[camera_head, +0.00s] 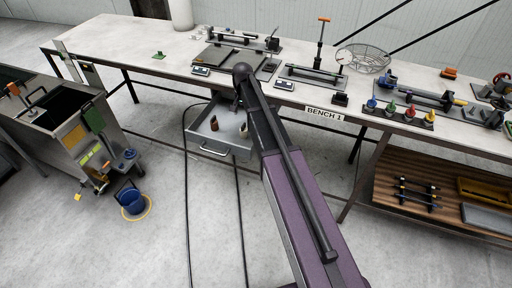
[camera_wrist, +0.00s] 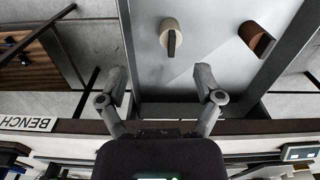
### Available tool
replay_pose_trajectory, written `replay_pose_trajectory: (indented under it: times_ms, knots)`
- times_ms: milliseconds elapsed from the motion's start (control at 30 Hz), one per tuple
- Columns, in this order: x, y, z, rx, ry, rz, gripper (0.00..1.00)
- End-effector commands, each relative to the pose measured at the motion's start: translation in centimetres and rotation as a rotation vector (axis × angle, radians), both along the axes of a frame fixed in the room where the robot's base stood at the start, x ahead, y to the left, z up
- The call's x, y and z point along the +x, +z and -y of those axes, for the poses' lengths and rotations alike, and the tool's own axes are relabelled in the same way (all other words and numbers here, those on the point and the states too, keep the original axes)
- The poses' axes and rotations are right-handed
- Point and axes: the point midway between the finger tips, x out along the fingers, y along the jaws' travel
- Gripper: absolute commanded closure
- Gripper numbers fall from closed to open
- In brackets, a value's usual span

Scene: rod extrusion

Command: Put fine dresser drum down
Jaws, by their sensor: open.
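Two small drums stand in the open drawer (camera_head: 208,141) under the bench. One is cream-coloured (camera_wrist: 171,32) with a dark strip on it; the other is brown (camera_wrist: 256,38) with a dark flat part. The brown one (camera_head: 214,123) also shows in the head view, and the pale one (camera_head: 243,130) is beside my arm. I cannot tell by a label which is the fine dresser drum. My gripper (camera_wrist: 161,74) is open and empty at the drawer; the cream drum lies past its fingertips, apart from both. In the head view my arm mostly hides my gripper.
The bench top (camera_head: 190,58) with fixtures and gauges is above the drawer; its front edge (camera_wrist: 260,127) is close to my gripper. A blue bucket (camera_head: 132,202) and a metal tank (camera_head: 68,138) stand left on the floor. The floor before the drawer is clear except for cables.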

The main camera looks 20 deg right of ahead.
Motion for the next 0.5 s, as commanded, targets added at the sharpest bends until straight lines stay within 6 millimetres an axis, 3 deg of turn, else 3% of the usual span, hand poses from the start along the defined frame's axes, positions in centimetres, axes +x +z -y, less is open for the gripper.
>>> replay_pose_trajectory:
  times_ms: [33, 500]
  knots:
    - [-2.3, 0.0, 0.0, 0.0, 0.027, 0.0, 0.15]
    - [-21.5, 0.0, -0.3, -0.001, 0.432, -0.001, 0.15]
